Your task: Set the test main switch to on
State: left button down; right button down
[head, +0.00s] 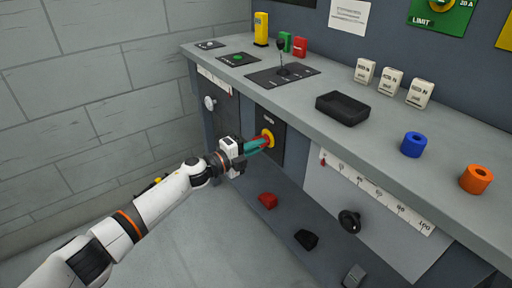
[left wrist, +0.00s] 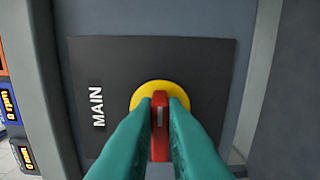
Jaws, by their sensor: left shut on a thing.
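The main switch is a red handle (left wrist: 160,120) on a yellow disc (left wrist: 152,92), mounted on a dark plate (left wrist: 200,62) marked MAIN. In the head view the switch (head: 268,136) sits on the bench front, below the top. My left gripper (head: 262,143) is shut on the red handle, one teal finger on each side. In the left wrist view the fingers (left wrist: 160,110) hide parts of the handle and disc. The handle lies along the direction of the MAIN lettering. No on or off marks are readable. My right gripper is not in view.
The grey bench top (head: 325,85) juts out above the switch. A white knob (head: 210,103) is left of the switch. A red block (head: 267,201) lies below.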

pick_arm(q)
jog(key=shift+f, duration=0.1)
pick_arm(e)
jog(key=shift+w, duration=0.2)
pick_arm(q)
jog(key=c, duration=1.5)
grip_release()
